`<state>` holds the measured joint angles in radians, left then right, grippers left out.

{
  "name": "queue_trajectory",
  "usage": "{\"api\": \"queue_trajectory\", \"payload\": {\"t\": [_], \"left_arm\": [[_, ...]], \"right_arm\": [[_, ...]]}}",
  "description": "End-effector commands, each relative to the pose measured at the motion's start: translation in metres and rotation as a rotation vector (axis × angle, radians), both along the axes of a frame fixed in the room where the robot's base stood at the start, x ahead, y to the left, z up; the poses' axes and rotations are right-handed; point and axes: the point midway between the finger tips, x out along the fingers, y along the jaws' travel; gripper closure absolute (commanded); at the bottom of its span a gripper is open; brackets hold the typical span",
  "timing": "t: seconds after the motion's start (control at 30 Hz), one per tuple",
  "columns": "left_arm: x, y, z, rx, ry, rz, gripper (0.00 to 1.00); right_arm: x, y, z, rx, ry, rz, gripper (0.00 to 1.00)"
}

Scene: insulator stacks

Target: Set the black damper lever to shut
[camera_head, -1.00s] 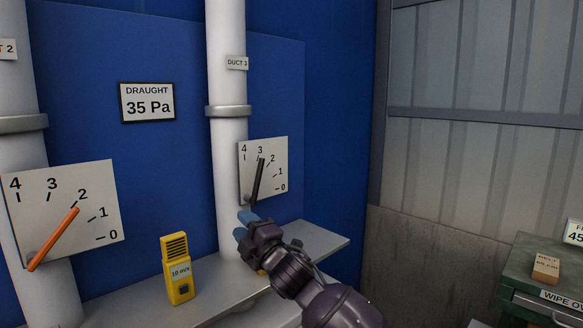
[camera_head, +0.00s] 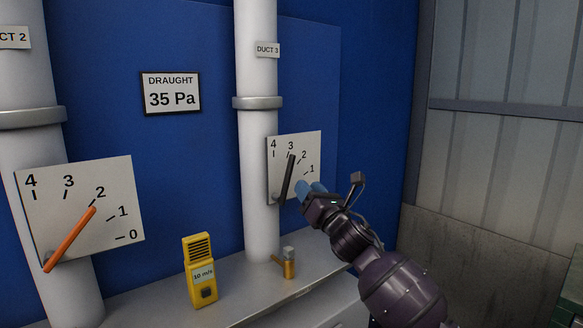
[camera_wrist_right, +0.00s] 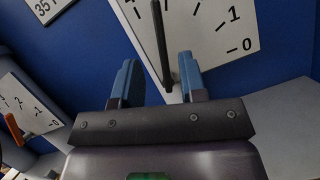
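The black damper lever (camera_head: 287,180) is on the white dial plate (camera_head: 311,145) of the pipe labelled DUCT 3. It points up, slightly right, between marks 3 and 2 and nearer 3. My right gripper (camera_head: 311,188) is just right of the lever's lower part, with its blue fingers toward the plate. In the right wrist view the gripper (camera_wrist_right: 158,80) is open, and the lever (camera_wrist_right: 161,45) shows between and beyond the fingers; contact cannot be told. The 0 mark is hidden in the head view but shows in the wrist view. My left gripper is out of view.
An orange lever (camera_head: 70,238) on the left dial plate (camera_head: 117,180) points near 2. A yellow meter (camera_head: 200,270) and a small brass-coloured object (camera_head: 289,266) stand on the grey shelf (camera_head: 240,301) below. A draught sign (camera_head: 171,93) reads 35 Pa.

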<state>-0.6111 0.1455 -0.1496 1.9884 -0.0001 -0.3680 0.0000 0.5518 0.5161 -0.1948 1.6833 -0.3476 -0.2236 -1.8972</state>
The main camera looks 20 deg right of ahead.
Motion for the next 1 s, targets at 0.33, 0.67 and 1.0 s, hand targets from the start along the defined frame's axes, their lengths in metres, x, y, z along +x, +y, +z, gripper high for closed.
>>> {"api": "queue_trajectory", "payload": {"t": [0.33, 0.67, 1.0], "left_arm": [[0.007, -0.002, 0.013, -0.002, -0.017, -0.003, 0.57], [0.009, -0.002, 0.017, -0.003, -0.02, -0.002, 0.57], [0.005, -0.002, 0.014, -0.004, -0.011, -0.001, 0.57]], "right_arm": [[0.048, 0.012, 0.022, 0.005, 0.0, 0.002, 0.62], [0.08, 0.02, 0.034, 0.005, 0.0, 0.002, 0.62], [0.087, 0.021, 0.036, 0.004, 0.001, 0.003, 0.62]]}}
